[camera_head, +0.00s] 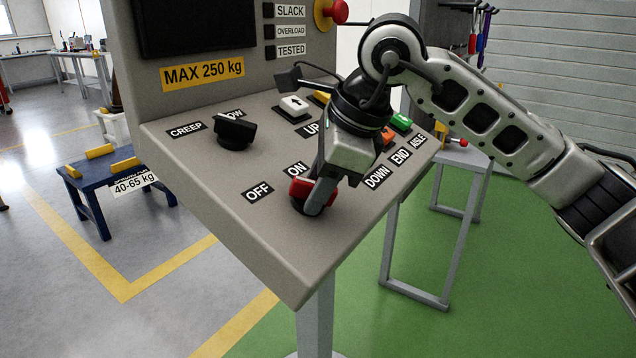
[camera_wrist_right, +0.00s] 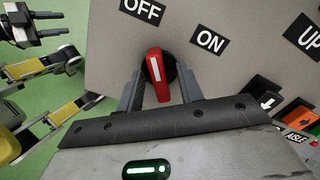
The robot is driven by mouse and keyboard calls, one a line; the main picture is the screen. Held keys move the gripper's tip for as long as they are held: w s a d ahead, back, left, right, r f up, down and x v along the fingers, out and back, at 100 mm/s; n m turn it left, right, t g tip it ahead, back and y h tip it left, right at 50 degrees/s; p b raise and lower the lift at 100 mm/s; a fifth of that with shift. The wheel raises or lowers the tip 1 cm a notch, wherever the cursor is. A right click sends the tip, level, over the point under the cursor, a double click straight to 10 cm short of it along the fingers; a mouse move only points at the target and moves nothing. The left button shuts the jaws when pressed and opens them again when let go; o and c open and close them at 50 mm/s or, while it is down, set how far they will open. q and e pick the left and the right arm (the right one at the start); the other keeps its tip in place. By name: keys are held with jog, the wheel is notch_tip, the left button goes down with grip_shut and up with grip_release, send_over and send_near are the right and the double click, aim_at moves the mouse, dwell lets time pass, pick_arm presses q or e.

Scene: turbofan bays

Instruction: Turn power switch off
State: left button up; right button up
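The power switch (camera_head: 301,190) is a red rotary knob on a dark round base, on the grey sloped panel by the OFF and ON labels. In the right wrist view the red knob (camera_wrist_right: 156,72) has a white line on its handle, which points up and slightly left, towards the OFF label (camera_wrist_right: 143,10). The ON label (camera_wrist_right: 210,41) is to its right. My right gripper (camera_head: 316,200) is at the knob. In the wrist view its two fingers (camera_wrist_right: 160,84) stand apart, one on each side of the handle, with narrow gaps showing.
A black CREEP selector knob (camera_head: 234,130) is on the panel's left. Push buttons, white (camera_head: 294,105), orange (camera_head: 387,137) and green (camera_head: 401,121), lie beyond my right gripper. A red emergency button (camera_head: 336,12) is above. A blue stand (camera_head: 100,183) stands left of the panel.

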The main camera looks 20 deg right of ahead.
pick_arm(q)
jog(key=shift+w, duration=0.1)
pick_arm(e)
jog(key=shift+r, duration=0.15)
pick_arm(q)
jog(key=shift+r+p, duration=0.3)
jog(key=shift+p, duration=0.45)
pick_arm(e)
jog(key=v, duration=1.5)
jog(key=shift+d+r, duration=0.15)
jog(key=shift+r, duration=0.1)
jog(key=shift+s+f, duration=0.1)
jog(key=shift+s, duration=0.1)
